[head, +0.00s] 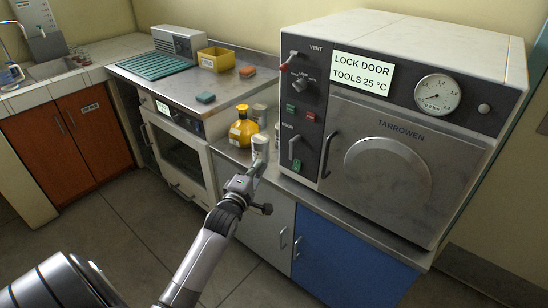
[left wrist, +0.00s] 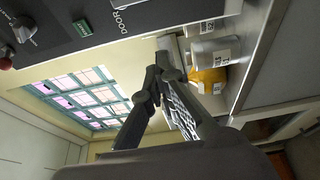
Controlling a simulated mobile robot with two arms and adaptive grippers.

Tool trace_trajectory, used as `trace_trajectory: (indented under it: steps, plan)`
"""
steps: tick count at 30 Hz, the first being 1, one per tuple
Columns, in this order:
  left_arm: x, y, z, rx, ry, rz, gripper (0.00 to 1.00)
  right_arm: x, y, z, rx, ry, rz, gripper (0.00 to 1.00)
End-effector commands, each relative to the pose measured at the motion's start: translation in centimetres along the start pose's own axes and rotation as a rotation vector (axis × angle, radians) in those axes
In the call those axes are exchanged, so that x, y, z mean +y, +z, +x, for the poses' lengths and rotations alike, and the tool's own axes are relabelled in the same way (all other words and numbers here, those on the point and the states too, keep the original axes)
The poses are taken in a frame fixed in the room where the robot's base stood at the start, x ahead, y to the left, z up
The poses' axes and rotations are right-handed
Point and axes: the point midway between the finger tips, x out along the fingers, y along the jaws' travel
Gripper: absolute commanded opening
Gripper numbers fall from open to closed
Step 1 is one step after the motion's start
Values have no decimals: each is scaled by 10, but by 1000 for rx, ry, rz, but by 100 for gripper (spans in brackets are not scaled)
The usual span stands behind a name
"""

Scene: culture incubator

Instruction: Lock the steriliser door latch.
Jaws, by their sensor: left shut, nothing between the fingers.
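The steriliser (head: 420,60) stands on the counter at the right, with its grey door (head: 455,165) closed against the body. A display (head: 362,70) on it reads "LOCK DOOR TOOLS 25 °C". The pale door latch lever (head: 292,147) stands roughly upright on the dark control panel, under a small label. A vertical handle (head: 326,156) is on the door's left edge. My left gripper (head: 259,168) is shut and empty, left of the latch and apart from it. In the left wrist view its fingers (left wrist: 163,62) point below the panel's DOOR label; the lever is not clearly visible there.
A yellow bottle (head: 242,130) and white labelled jars (head: 259,148) stand close behind my left gripper. The panel also has a red-tipped vent lever (head: 286,66) and a knob (head: 300,86). An oven-like unit (head: 180,150) is at the left. Floor space is free in front.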

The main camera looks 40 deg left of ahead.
Motion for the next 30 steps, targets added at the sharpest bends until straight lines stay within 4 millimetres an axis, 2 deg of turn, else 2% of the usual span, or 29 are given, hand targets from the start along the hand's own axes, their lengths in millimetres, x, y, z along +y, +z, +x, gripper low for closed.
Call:
trace_trajectory:
  steps: [5, 17, 21, 24, 30]
  plan:
    - [2, 0, 24, 0, 3, 1, 0, -3, -1, -1, 1, -4, 1, 0]
    - [1, 0, 99, 1, 0, 2, 0, -2, 0, 1, 1, -2, 0, 0]
    - [1, 22, 90, -2, -2, -3, 0, 1, -1, -7, 0, 1, 0, 0]
    - [0, 32, 86, -1, -1, -3, 0, 1, -1, -8, 0, 1, -1, 0]
    - [0, 38, 84, 0, -1, 0, 0, 4, 0, -9, -1, 4, -2, 0]
